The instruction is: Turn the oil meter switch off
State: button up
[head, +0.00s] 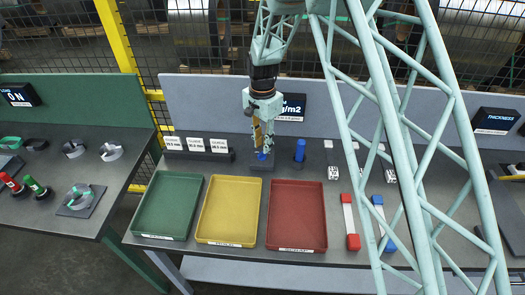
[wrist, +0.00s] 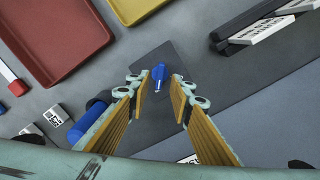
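A small blue switch (head: 263,156) stands on a dark grey block (head: 256,165) behind the trays. In the wrist view the blue switch (wrist: 158,73) has a small pale tip and shows in the gap between my fingertips. My gripper (head: 261,147) points down right above it; in the wrist view my gripper (wrist: 160,87) is open, with a finger on each side. I cannot tell whether either finger touches the switch. A dark display (head: 292,106) reading "g/m2" stands behind, partly hidden by my gripper.
A blue cylinder (head: 300,150) stands close on the right. White label cards (head: 196,145) stand on the left. Green (head: 168,232), yellow (head: 229,236) and red (head: 297,240) trays lie in front. Red-ended (head: 353,242) and blue-ended (head: 388,244) bars lie farther right.

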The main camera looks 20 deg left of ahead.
aim_at(262, 155)
jog(key=shift+f, duration=2.05)
grip_shut()
